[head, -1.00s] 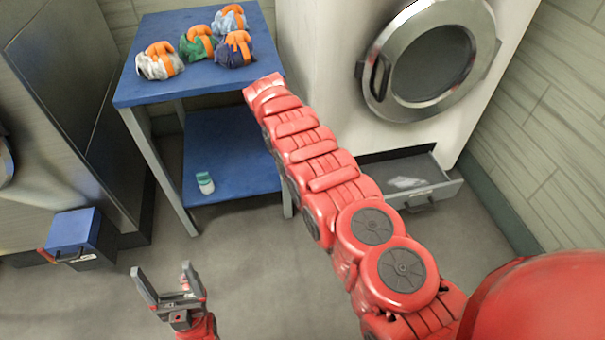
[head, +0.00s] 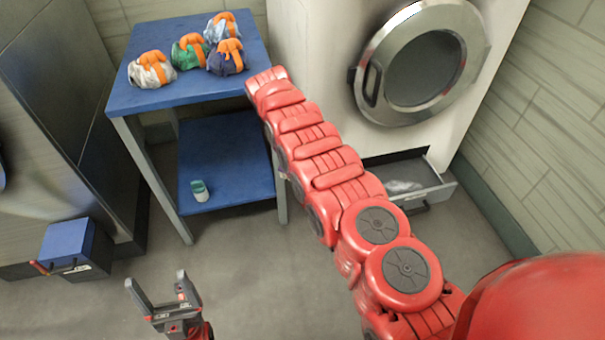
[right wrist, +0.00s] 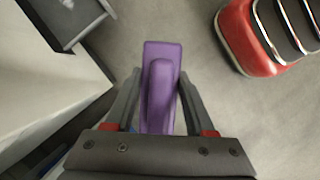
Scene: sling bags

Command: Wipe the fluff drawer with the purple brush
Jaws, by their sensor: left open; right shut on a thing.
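The fluff drawer (head: 436,191) stands pulled out at the foot of the white machine, with pale fluff (head: 403,186) lying in it. Part of an open grey drawer also shows at the top left of the right wrist view (right wrist: 72,22). The purple brush (right wrist: 161,85) is between the fingers of my right gripper (right wrist: 158,95), which is shut on it. The brush is apart from the drawer, above the grey floor. In the head view my right arm hides the right gripper and the brush. My left gripper (head: 157,284) is open and empty above the floor.
A blue two-level table (head: 130,95) holds several orange-strapped bags (head: 191,50) on top and a white-and-teal bottle (head: 200,191) on its lower shelf. A blue-lidded box (head: 70,245) stands at left. The machine's round door (head: 425,65) is shut. The front floor is clear.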

